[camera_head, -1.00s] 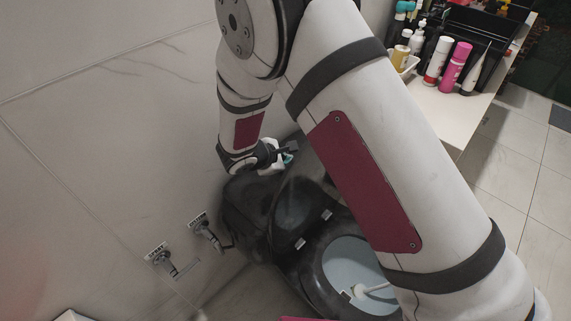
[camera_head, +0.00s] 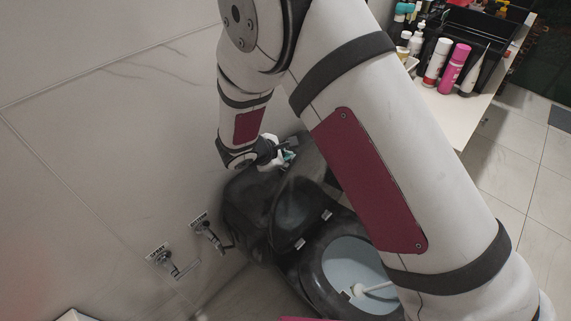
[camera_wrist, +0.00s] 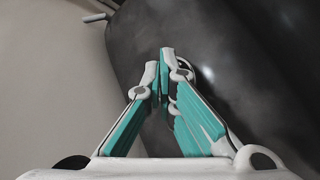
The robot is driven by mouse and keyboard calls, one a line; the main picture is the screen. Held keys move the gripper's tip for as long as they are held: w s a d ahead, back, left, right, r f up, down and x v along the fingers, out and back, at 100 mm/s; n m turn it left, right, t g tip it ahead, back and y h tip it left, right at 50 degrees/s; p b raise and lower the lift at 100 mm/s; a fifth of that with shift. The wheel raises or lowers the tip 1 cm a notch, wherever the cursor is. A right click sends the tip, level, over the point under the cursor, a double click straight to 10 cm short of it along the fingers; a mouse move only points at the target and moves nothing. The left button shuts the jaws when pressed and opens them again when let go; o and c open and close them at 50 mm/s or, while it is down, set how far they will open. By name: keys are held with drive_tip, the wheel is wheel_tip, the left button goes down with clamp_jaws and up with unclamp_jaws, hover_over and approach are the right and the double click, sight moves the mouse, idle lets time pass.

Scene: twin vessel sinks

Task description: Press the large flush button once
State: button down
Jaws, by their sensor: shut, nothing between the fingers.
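The dark, glossy toilet has its tank (camera_head: 240,208) against the wall side in the head view. My gripper (camera_head: 289,156) is shut and empty, at the top of the tank and partly screened by my arm. In the wrist view, my gripper's white and teal fingers (camera_wrist: 166,58) meet at their tips in front of the dark tank surface (camera_wrist: 225,55). I cannot tell whether the tips touch it. I cannot make out the large flush button in either view.
Two metal wall fittings (camera_head: 160,256) are left of the toilet. A white counter (camera_head: 455,112) with several bottles stands at the upper right. Tiled floor (camera_head: 500,155) is clear on the right.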

sight(288, 167)
drive_tip(key=shift+r, duration=0.1)
drive_tip(key=shift+r+p, duration=1.3)
drive_tip(key=shift+r, duration=1.05)
drive_tip(key=shift+w, duration=0.1)
